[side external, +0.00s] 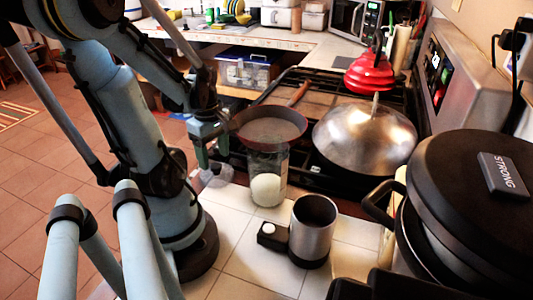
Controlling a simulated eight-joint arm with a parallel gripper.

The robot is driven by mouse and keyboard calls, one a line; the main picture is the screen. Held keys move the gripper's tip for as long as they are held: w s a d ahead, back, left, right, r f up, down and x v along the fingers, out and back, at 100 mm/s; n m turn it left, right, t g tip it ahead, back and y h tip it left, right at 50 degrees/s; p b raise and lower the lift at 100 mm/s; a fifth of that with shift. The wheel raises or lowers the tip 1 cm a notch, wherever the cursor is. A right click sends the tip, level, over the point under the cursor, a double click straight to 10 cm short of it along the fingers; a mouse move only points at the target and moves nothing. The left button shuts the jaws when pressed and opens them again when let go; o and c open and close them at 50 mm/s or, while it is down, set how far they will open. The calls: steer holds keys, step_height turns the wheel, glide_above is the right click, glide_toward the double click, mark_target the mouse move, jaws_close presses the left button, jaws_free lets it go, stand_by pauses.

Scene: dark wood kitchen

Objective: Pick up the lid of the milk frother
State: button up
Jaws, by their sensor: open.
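A silver cup (313,228) with a dark inside stands upright on the white tiled counter, with a small dark block with a white button at its left side. It looks like the milk frother, and its top is open. I cannot clearly pick out its lid. A clear glass jar (268,172) with something round and white low inside stands just behind it. My gripper (210,158) is open and empty, pointing down, left of the jar and above the counter's left edge. It is apart from the cup.
A red-rimmed pan (270,125) shows directly behind the jar's top. A domed steel lid (365,138) sits on the stove. A large black pan (478,200) fills the right. The counter tiles (235,240) left of the cup are clear.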

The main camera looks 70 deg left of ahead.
mark_target(217, 171)
steer(key=shift+f, duration=1.35)
steer(key=c, duration=1.1)
